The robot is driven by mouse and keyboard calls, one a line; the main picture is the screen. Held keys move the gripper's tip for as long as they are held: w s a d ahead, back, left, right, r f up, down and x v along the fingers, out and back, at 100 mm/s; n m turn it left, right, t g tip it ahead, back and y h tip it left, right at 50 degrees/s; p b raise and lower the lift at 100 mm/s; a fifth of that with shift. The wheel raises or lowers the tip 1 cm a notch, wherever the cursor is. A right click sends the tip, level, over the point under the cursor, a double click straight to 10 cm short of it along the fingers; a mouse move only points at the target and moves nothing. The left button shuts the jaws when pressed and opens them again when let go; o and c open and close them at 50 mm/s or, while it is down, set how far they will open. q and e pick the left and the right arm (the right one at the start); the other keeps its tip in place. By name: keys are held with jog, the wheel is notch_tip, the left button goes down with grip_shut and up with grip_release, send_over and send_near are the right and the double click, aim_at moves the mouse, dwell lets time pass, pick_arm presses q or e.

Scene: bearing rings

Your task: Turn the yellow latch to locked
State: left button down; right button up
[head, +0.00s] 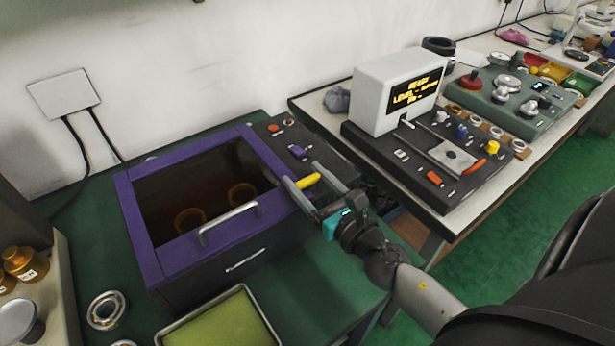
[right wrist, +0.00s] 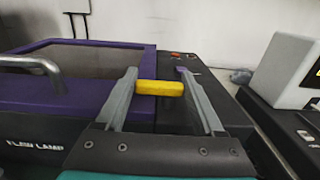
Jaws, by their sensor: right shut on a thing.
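The yellow latch (head: 308,180) is a short bar at the right side of the purple-framed box (head: 180,252). It lies crosswise between the fingers of my right gripper (head: 302,174), which is shut on it. In the right wrist view the yellow latch (right wrist: 160,88) spans from one finger of my right gripper (right wrist: 162,75) to the other. The box's lid looks closed, with a dark window and a metal handle (head: 229,224). Two rings show dimly inside. The latch's pivot and any lock marking cannot be made out. My left gripper is not in view.
A purple switch (head: 299,152) and a red button (head: 273,128) sit on the panel behind the latch. A grey display unit (head: 395,92) stands on the bench to the right. A green tray (head: 221,326) and a bearing ring (head: 106,309) lie in front.

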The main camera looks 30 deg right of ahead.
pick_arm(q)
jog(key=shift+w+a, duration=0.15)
pick_arm(e)
jog(key=o, duration=1.4)
jog(key=shift+s, duration=0.15)
jog(key=s+b, duration=0.1)
jog(key=s, duration=0.1)
jog(key=s+b, duration=0.1)
jog(key=s, duration=0.1)
jog(key=s+b, duration=0.1)
jog(key=s, duration=0.1)
jog(key=shift+d+f, duration=0.15)
jog(key=shift+f, duration=0.1)
jog(key=b, duration=0.4)
send_near(309, 184)
jog(key=shift+s, duration=2.05)
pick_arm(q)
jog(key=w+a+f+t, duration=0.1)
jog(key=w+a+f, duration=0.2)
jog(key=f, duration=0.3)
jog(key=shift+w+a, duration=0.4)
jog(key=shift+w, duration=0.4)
pick_arm(e)
jog(key=shift+s+d+r, duration=0.15)
jog(key=shift+s+r, duration=0.05)
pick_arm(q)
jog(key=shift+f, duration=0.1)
pick_arm(e)
jog(key=shift+s, duration=0.1)
